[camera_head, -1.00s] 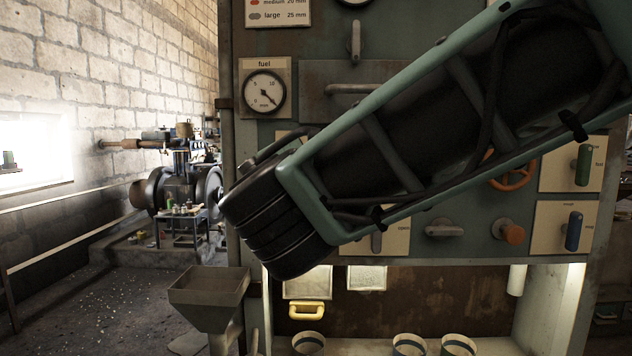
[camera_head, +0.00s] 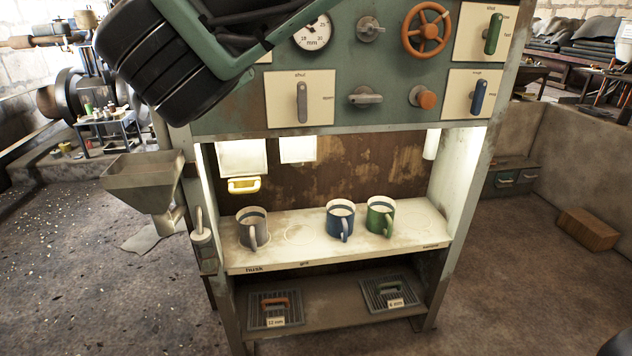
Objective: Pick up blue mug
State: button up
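The blue mug (camera_head: 340,224) stands upright on the lit shelf (camera_head: 420,256) of the machine cabinet, with its handle toward me. A green mug (camera_head: 381,216) stands just to its right. A grey mug (camera_head: 252,230) stands at the left end of the shelf. My arm reaches across the upper left of the view, in front of the control panel. Its fingers do not show, and no part of my arm touches the mugs.
A control panel (camera_head: 345,60) with levers, knobs and an orange handwheel (camera_head: 427,30) overhangs the shelf. A metal hopper (camera_head: 143,175) sticks out at the left. Below are two grates (camera_head: 289,314). A wooden block (camera_head: 587,230) lies on the floor at right. The floor in front is clear.

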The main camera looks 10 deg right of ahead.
aim_at(341, 212)
jog(key=i+j+z, duration=0.25)
jog(key=j, duration=0.15)
jog(key=j+z, duration=0.2)
jog(key=j, duration=0.2)
jog(key=i+j+z, duration=0.25)
jog(key=j, duration=0.25)
jog(key=k, duration=0.1)
